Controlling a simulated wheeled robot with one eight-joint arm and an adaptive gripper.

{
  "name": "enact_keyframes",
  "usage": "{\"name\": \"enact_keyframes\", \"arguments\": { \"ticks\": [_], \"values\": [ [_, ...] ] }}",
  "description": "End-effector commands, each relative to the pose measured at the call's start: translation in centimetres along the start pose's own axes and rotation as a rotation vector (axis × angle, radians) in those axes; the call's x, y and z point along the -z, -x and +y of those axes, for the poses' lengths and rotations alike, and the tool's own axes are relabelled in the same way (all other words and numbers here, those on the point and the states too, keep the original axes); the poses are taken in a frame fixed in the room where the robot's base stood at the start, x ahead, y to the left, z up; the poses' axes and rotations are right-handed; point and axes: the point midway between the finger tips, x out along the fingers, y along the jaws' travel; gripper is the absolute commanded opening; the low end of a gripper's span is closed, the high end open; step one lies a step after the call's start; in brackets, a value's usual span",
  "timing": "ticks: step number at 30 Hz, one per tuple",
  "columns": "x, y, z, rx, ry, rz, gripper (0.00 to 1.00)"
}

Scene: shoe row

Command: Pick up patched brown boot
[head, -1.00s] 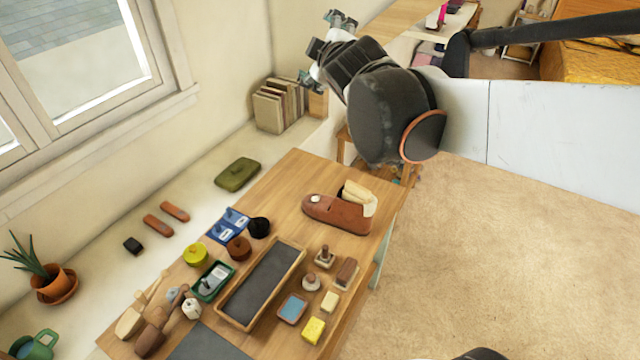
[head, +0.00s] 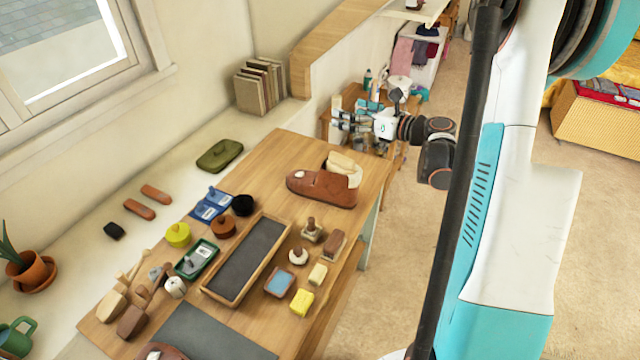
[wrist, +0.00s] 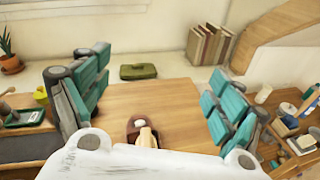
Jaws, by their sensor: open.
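A brown boot (head: 318,187) with a pale round patch and a cream opening lies on the far right end of the wooden table (head: 285,150). In the wrist view the boot (wrist: 133,130) sits low in the middle, between my fingers in the picture, its near part hidden by the white gripper body. My gripper (head: 340,124) is open and empty, behind and to the right of the boot in the head view, apart from it. Its teal fingers are spread wide in the wrist view (wrist: 150,98). Another brown item with a pale patch (head: 160,352) is cut off at the bottom edge.
A framed dark tray (head: 245,258), brushes, tins, a yellow sponge (head: 301,302) and blocks crowd the table's nearer part. A green case (head: 219,156) and books (head: 260,86) stand on the ledge. A cluttered side table is behind my gripper. Table around the boot is mostly clear.

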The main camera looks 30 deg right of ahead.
Motion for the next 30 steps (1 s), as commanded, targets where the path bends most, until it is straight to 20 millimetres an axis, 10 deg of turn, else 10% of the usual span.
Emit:
{"name": "enact_keyframes", "arguments": {
  "ticks": [3, 9, 30],
  "values": [
    [7.9, 2.8, -2.1, -0.044, 0.116, 0.124, 0.88],
    [15.2, 6.1, -3.0, -0.109, 0.211, 0.252, 0.88],
    [18.7, -1.6, -2.2, -0.123, 0.224, 0.273, 0.88]
  ]
}}
